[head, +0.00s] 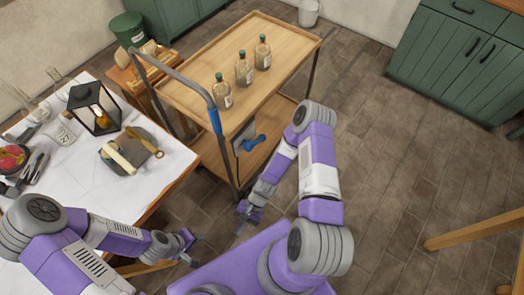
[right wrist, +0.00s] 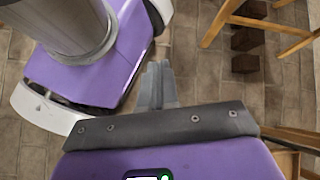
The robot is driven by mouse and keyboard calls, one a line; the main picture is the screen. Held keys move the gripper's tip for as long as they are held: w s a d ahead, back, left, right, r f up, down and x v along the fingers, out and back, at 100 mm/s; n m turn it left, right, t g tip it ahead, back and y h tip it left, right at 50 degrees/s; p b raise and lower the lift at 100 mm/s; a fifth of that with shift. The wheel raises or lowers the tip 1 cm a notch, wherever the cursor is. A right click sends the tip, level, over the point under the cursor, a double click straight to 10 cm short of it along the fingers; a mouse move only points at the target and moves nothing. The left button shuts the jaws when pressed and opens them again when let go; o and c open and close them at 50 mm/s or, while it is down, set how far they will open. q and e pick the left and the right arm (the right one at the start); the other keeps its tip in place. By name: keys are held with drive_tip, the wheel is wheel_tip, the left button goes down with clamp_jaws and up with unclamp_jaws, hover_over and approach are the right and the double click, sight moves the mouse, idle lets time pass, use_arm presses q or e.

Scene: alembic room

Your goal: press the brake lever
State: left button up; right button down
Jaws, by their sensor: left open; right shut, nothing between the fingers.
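A wooden two-tier cart (head: 188,82) stands in the middle of the head view. A blue lever (head: 254,142), which looks like the brake lever, sits on a grey plate at the cart's near end, below the top tray. My right gripper (head: 243,217) is shut and empty, low in front of the cart and apart from the lever. Its closed fingers also show in the right wrist view (right wrist: 158,85), over the floor beside my base. My left gripper (head: 191,250) is open and empty, lower left, near the table's edge. The lever is not in the right wrist view.
Several things lie on the white-covered table (head: 60,185) at left, including a black lantern (head: 95,108). Three bottles (head: 244,69) stand on the cart's top. The cart's handle (head: 175,75) has a blue grip. Green cabinets (head: 450,60) stand at back right.

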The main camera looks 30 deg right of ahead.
sight(254, 141)
drive_tip(key=w+d+f+m+t+y+b, duration=0.25)
drive_tip(key=w+m+t+y, duration=0.55)
drive_tip(key=w+m+t, duration=0.7)
drive_tip(key=s+d+f+m+t+h, duration=0.2)
drive_tip(key=d+m+t+h, duration=0.9)
drive_tip(key=d+m+h, duration=0.3)
drive_tip(key=d+m, duration=0.3)
drive_tip(key=d, duration=0.2)
drive_tip(key=shift+d+f+t+h, duration=0.15)
drive_tip(key=shift+d+t+h, duration=0.25)
drive_tip(key=s+r+x, duration=0.1)
drive_tip(key=r+x, duration=0.1)
drive_tip(key=x, duration=1)
drive_tip(key=shift+w+d+r, duration=0.15)
drive_tip(key=shift+w+d, duration=0.15)
drive_tip(key=shift+d, duration=0.45)
